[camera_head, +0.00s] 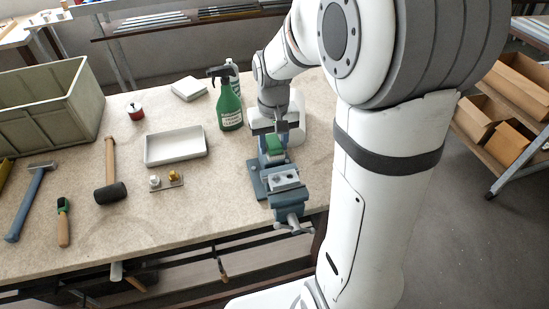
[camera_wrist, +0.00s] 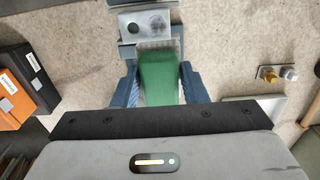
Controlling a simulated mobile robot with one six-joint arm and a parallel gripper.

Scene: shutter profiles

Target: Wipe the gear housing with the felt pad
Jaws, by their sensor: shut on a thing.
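The felt pad, with a green body (camera_head: 274,145), is held in my gripper (camera_head: 277,144). In the wrist view the green pad (camera_wrist: 163,78) sits between the two blue-grey fingers of my gripper (camera_wrist: 160,82), which are shut on it. The gear housing (camera_head: 286,180) is a grey metal block with dark round holes, sitting in the blue-grey vise (camera_head: 290,200). In the wrist view the housing (camera_wrist: 148,24) is just beyond the pad's far edge. I cannot tell whether they touch. The pad's underside is hidden.
A green spray bottle (camera_head: 229,105) stands behind and left of the vise. A white tray (camera_head: 176,146) and a small plate with brass and silver fittings (camera_head: 167,182) lie left of it. A mallet (camera_head: 110,185), hammer (camera_head: 32,200) and grey crate (camera_head: 50,105) are farther left.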

